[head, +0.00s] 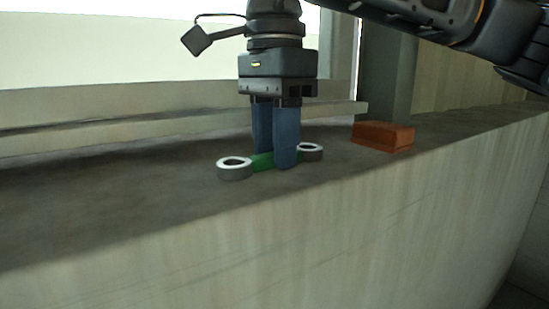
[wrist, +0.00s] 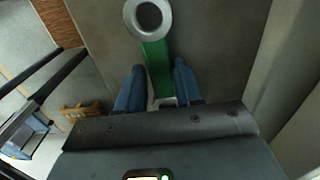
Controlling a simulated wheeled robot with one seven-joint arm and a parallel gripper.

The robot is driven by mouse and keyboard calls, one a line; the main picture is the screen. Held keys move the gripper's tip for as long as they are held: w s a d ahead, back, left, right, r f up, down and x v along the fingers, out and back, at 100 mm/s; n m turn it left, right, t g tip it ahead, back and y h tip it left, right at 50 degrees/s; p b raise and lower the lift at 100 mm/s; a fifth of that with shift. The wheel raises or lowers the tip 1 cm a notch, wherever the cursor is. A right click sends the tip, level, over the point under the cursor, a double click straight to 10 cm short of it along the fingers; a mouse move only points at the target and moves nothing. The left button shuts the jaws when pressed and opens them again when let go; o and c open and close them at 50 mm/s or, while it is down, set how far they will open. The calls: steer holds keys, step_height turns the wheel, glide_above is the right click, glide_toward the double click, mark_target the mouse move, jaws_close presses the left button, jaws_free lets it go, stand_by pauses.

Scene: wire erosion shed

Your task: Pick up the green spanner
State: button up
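The green spanner lies flat on the grey ledge, its green handle (head: 262,161) running between two pale ring ends (head: 235,168). In the wrist view the handle (wrist: 156,62) points up the picture to one ring (wrist: 148,17). The other end is mostly hidden by my gripper. My gripper (head: 275,163) points straight down over the middle of the handle. Its two blue fingers (wrist: 160,72) stand on either side of the handle, with a narrow gap showing beside it. The fingers look open, and the nearer one hides part of the handle in the head view.
An orange-red block (head: 383,136) sits on the ledge (head: 120,205) to the right of the spanner. A pale window frame (head: 180,127) runs behind. The ledge's front edge drops off close by. The ledge left of the spanner is clear.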

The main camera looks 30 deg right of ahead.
jaws_close()
stand_by(0.3)
